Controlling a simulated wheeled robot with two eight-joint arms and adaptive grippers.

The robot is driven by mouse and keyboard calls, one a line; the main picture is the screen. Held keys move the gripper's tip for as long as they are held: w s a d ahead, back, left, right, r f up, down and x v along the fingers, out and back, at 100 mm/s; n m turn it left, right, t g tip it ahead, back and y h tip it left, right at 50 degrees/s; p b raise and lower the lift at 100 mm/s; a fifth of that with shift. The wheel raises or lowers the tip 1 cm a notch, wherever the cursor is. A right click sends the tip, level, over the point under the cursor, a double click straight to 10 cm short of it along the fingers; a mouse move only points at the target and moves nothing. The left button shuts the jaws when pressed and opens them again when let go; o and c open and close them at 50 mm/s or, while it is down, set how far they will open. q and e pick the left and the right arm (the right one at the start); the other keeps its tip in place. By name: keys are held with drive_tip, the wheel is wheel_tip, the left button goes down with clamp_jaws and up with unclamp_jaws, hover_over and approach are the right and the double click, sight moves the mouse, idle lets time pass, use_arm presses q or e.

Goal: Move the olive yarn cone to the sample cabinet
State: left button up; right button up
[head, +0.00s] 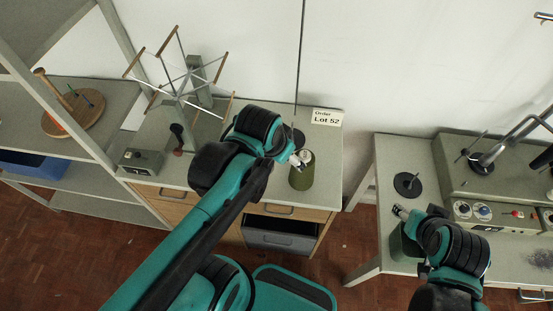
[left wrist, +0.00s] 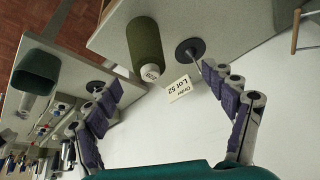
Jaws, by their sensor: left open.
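The olive yarn cone (head: 301,175) stands on the front right part of the drawer cabinet top (head: 328,155), by the Lot 52 card. In the left wrist view the cone (left wrist: 146,42) lies beyond the fingertips, its pale labelled end toward me. My left gripper (head: 298,160) is at the cone's upper left in the head view. In the left wrist view its two purple-padded fingers (left wrist: 162,82) are wide apart with nothing between them. My right gripper (head: 401,211) is over the right-hand table; its fingers are mostly hidden.
The Order Lot 52 card (head: 327,117) and a dark round stand are behind the cone. A spoked winder (head: 187,80) is at the left. A dark green tapered object (head: 403,246) is by my right gripper. A drawer (head: 280,238) below shows open.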

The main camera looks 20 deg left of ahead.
use_arm(q)
drive_tip(key=s+n+t, duration=0.1)
drive_tip(key=s+a+f+n+t, duration=0.1)
drive_tip(key=n, duration=0.1)
drive_tip(key=shift+s, duration=0.15)
